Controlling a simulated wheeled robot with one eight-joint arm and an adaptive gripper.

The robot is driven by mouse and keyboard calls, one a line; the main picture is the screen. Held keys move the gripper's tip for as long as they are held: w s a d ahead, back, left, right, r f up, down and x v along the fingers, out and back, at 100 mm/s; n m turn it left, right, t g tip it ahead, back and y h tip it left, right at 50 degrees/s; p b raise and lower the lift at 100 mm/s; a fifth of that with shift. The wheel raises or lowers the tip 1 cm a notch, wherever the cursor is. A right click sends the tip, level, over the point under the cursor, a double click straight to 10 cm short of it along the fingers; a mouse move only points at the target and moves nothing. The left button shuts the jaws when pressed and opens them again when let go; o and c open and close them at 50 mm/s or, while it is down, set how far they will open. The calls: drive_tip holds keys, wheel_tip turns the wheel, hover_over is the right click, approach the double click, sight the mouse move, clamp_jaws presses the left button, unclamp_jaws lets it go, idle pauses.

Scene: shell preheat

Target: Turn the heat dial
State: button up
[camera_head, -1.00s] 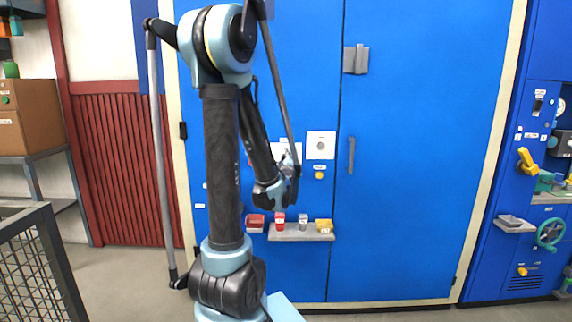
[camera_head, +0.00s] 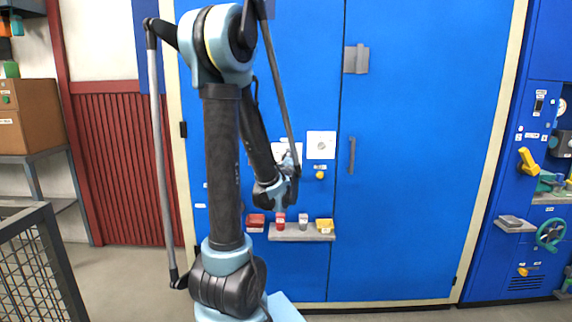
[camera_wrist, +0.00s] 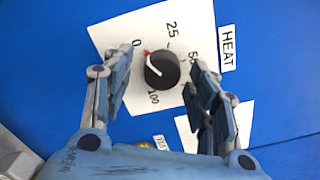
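The heat dial (camera_wrist: 162,70) is a black round knob with a white pointer line and a red mark, on a white plate (camera_wrist: 190,22) marked 0, 25, 50 and 100. A HEAT label (camera_wrist: 228,48) is beside the plate. In the wrist view my gripper (camera_wrist: 160,85) is open, with one finger on each side of the knob and visible gaps to it. The pointer's red end is near the 0.
Another white plate (camera_head: 321,145) with a round fitting and a yellow knob (camera_head: 320,175) are right of my gripper. Below, a grey shelf (camera_head: 290,236) holds small red, grey and yellow items. A wire-mesh fence (camera_head: 35,265) stands at the left.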

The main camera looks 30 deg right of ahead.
drive_tip(key=shift+s, duration=0.1)
drive_tip(key=v, duration=1.1)
drive_tip(key=shift+s+a, duration=0.25)
drive_tip(key=shift+a, duration=0.1)
drive_tip(key=shift+f, duration=0.1)
